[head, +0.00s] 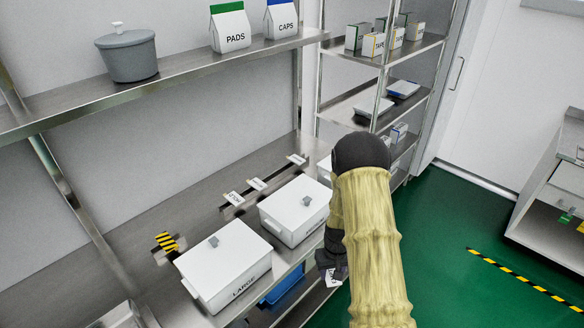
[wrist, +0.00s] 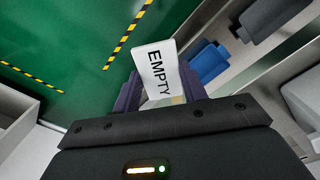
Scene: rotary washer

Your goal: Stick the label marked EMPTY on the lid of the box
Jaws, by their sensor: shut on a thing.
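In the wrist view a white label (wrist: 155,62) reading EMPTY stands between the two fingers of my gripper (wrist: 161,88), which is shut on it. In the head view my gripper (head: 331,262) hangs in front of the counter edge, to the right of the boxes, with part of the label (head: 333,280) showing below it. A white lidded box marked LARGE (head: 222,263) sits on the counter at the front left. A second white lidded box (head: 296,208) stands behind it to the right. A third box (head: 325,166) is mostly hidden by my arm. No label shows on the two visible lids.
A blue bin (head: 284,286) is below the counter. An upper shelf (head: 190,71) runs above; green floor (head: 450,220) is open at right.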

